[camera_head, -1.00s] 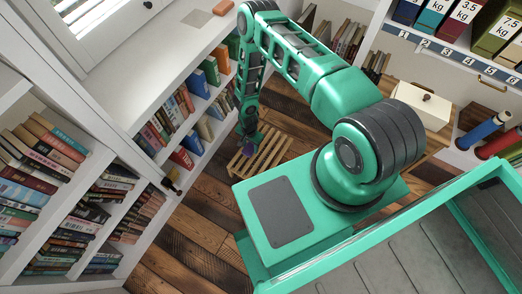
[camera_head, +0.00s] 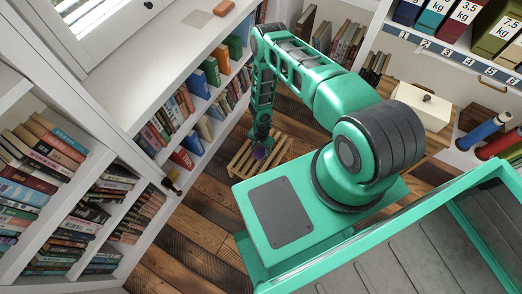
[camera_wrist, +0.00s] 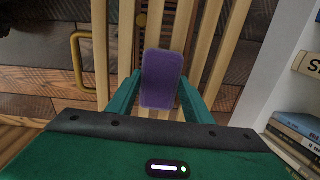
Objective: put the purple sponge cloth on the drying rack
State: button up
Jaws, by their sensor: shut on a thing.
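The purple sponge cloth (camera_wrist: 163,79) is a rounded rectangle in the middle of the wrist view. My gripper (camera_wrist: 160,92) is shut on it, with a green finger on each side. In the head view the sponge cloth (camera_head: 259,154) is a small purple patch at the end of my arm. The wooden slatted drying rack (camera_head: 272,160) stands on the floor below my gripper. Its pale slats (camera_wrist: 208,50) lie behind the cloth in the wrist view. I cannot tell whether the cloth touches the slats.
White bookshelves (camera_head: 128,200) full of books stand on the left. A dark plank floor (camera_head: 195,240) lies open in front of them. A wooden table with a pale box (camera_head: 422,108) is on the right. A brass-coloured handle (camera_wrist: 77,60) shows left of the slats in the wrist view.

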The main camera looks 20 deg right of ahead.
aim_at(261, 150)
jog(key=shift+f, duration=0.1)
jog(key=o, duration=1.1)
notch_tip(261, 150, up, 12)
jog(key=shift+r, duration=0.15)
